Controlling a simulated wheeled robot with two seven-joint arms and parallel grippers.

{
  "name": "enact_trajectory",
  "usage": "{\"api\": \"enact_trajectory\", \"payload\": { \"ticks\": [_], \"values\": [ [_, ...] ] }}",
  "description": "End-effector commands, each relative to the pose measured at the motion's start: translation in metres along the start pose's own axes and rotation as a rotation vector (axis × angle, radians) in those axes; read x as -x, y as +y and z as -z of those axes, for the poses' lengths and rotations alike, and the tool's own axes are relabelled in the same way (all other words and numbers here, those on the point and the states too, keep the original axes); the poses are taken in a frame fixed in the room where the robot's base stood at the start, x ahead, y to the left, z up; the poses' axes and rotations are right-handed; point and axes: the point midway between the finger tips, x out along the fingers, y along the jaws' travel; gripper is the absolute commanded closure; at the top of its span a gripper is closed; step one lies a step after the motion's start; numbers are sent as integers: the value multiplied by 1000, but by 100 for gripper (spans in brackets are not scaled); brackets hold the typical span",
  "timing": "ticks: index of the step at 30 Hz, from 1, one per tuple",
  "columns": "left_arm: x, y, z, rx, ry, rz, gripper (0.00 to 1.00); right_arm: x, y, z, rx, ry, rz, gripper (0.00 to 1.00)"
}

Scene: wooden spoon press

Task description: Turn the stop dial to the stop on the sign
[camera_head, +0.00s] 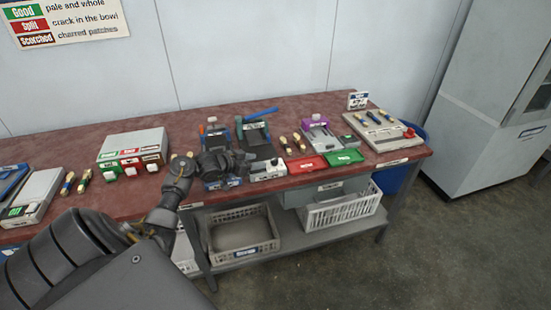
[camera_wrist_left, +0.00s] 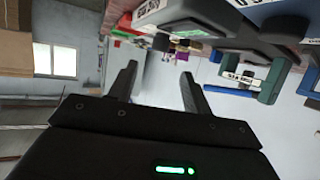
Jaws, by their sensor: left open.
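My left arm comes in from the lower left, and its dark gripper (camera_head: 222,162) is over the bench at the blue-based device (camera_head: 221,183), partly covering it. In the left wrist view the two fingers (camera_wrist_left: 157,85) stand apart with nothing between them. A teal and black device (camera_head: 256,139) stands just right of the gripper; a teal frame with a white label (camera_wrist_left: 270,82) shows close by in the left wrist view. A small white box (camera_head: 268,171) sits at the front edge. A small sign (camera_head: 357,100) stands at the back right, too small to read. I cannot make out the stop dial.
The red-topped bench (camera_head: 80,150) holds a grey box with coloured labels (camera_head: 133,146), red (camera_head: 306,165) and green (camera_head: 343,157) trays, and a beige board (camera_head: 383,128). Baskets sit on the shelf below. A grey cabinet (camera_head: 490,110) stands at right.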

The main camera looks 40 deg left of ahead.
Motion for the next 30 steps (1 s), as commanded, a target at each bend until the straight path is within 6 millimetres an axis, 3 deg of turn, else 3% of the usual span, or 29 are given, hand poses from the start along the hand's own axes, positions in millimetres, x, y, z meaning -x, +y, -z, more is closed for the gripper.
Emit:
{"api": "enact_trajectory", "payload": {
  "ticks": [5,15,21,30],
  "values": [
    [-31,1,1,6,1,-1,51,1,-2,-11,0,-16,2,64],
    [-85,0,0,3,1,2,51,-3,2,7,1,9,-3,64],
    [-97,0,0,2,0,2,51,-3,3,5,2,7,-3,64],
    [-99,0,0,0,0,2,51,-3,3,2,2,2,-3,64]
  ]
}}
